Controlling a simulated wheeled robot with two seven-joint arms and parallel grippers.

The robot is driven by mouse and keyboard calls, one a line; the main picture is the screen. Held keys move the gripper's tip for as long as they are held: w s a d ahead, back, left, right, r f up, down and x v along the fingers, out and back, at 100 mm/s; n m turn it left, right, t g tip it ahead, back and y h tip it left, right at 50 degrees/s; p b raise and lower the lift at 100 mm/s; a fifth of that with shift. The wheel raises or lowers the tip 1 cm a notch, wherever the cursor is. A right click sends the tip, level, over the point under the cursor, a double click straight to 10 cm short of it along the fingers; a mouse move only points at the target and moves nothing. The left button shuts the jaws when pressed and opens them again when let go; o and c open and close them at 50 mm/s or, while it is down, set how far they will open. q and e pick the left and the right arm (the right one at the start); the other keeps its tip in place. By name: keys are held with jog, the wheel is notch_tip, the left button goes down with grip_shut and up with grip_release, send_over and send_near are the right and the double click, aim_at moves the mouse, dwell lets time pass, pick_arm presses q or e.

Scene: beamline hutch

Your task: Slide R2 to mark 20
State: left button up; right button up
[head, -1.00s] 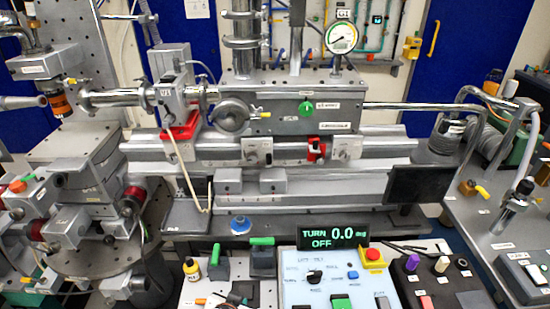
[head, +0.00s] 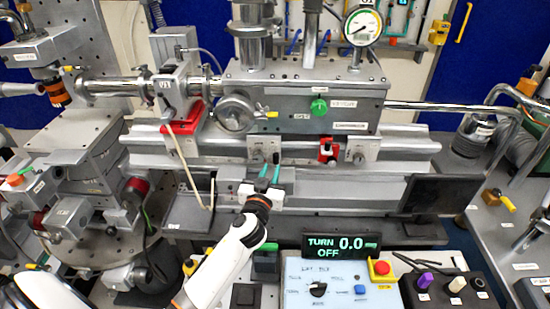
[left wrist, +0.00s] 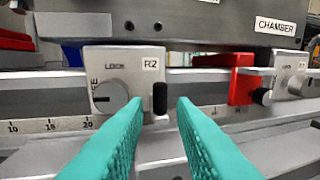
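R2 (left wrist: 128,65) is a grey carriage on the scale rail (left wrist: 50,100). It carries an R2 label, a round knob (left wrist: 110,97) and a black upright peg (left wrist: 160,98). The knob's dark line points left, towards the FREE wording; LOCK is above it. The scale shows 10, 15 and 20 left of R2, with 20 (left wrist: 87,122) by its lower left edge. In the head view R2 (head: 258,147) is mid-rail. My left gripper (head: 270,172) is open, its teal fingers just in front of R2. In the left wrist view the peg stands between the fingertips (left wrist: 158,108), with visible gaps. My right gripper is not in view.
A red block (left wrist: 240,80) and another knobbed carriage (left wrist: 292,76) stand right of R2. The chamber (head: 300,115) overhangs the rail. A red holder (head: 185,120) is up left. A control panel (head: 335,290) and black screen (head: 440,194) are nearer. The rail left of R2 looks clear.

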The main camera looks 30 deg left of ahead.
aim_at(275, 160)
pick_arm(q)
jog(key=x, duration=0.4)
jog(key=shift+w+f, duration=0.15)
jog(key=shift+w, duration=0.2)
jog(key=shift+w+a, duration=0.15)
jog(key=shift+w, duration=0.25)
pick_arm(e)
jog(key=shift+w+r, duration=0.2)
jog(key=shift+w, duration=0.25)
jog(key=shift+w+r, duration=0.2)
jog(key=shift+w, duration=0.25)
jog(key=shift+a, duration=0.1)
pick_arm(q)
jog(key=c, duration=0.5)
grip_shut()
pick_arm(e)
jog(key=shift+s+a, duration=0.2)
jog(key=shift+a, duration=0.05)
pick_arm(q)
jog(key=shift+a, duration=0.15)
